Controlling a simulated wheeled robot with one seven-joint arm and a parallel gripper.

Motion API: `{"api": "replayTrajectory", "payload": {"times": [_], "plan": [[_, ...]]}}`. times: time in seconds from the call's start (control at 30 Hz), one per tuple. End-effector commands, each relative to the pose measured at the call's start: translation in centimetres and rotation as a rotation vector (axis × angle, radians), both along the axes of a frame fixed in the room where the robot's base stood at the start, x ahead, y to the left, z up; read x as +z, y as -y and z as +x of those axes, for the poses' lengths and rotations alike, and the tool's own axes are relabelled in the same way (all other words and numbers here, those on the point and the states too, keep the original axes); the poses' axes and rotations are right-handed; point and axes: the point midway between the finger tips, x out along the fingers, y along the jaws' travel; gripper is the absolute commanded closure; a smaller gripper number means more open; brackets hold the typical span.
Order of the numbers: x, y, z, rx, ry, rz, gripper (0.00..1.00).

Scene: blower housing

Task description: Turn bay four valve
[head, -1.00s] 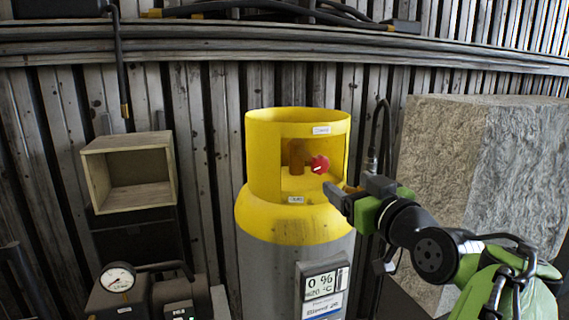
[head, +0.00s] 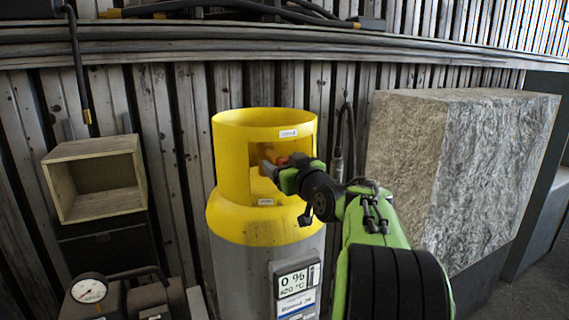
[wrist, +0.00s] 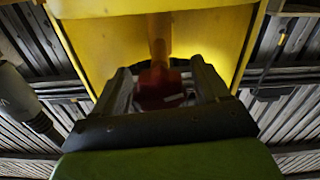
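The cylinder (head: 262,225) has a yellow collar with a cut-out window and a grey body. A red valve knob (head: 282,160) sits in the window, mostly hidden by my gripper in the head view. My gripper (head: 270,170) reaches into the window from the right. In the wrist view the red knob (wrist: 160,84) lies between the two dark fingers of my gripper (wrist: 162,80), on an orange-brown stem (wrist: 159,35). The fingers are apart, with a gap showing on either side of the knob. The knob's lower part is dark and partly hidden by my gripper.
A display (head: 296,283) reading 0 % is on the cylinder's front. A large stone block (head: 440,170) stands right of my arm. A hose (head: 350,125) hangs behind the cylinder. An open wooden box (head: 98,180) and a gauge (head: 90,289) are at left.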

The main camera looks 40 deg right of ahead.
Motion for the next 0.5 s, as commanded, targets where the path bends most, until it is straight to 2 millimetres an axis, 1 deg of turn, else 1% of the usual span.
{"api": "replayTrajectory", "payload": {"times": [0.03,0.33,0.37,0.5], "plan": [[-0.01,0.0,-0.02,0.0,0.0,0.0,0.32],[-0.01,-0.03,-0.03,0.001,0.0,0.0,0.78],[-0.01,-0.03,-0.04,0.001,0.0,0.0,0.81],[-0.01,-0.03,-0.04,0.001,0.002,0.006,0.81]]}}
